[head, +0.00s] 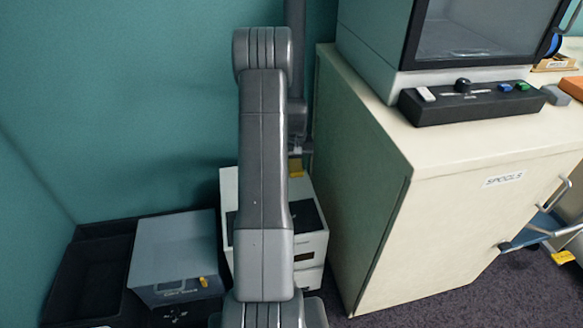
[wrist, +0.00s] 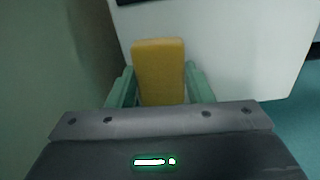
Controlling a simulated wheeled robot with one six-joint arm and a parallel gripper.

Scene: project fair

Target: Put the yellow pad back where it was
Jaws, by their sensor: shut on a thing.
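The yellow pad (wrist: 159,70) is upright in the wrist view, between the two green fingers of my gripper (wrist: 161,86). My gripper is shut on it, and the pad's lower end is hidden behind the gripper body. In the head view my arm hides most of the gripper. A small yellow patch, which looks like the pad (head: 296,168), shows just right of my arm, above the white drawer box (head: 311,248). I cannot tell how far the pad is from the box.
The cream cabinet (head: 475,235) marked SPOOLS stands close on the right, with a black control bar (head: 470,104) on top. A grey box (head: 172,248) and black tray (head: 88,280) lie at lower left. A teal wall (head: 120,100) is behind.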

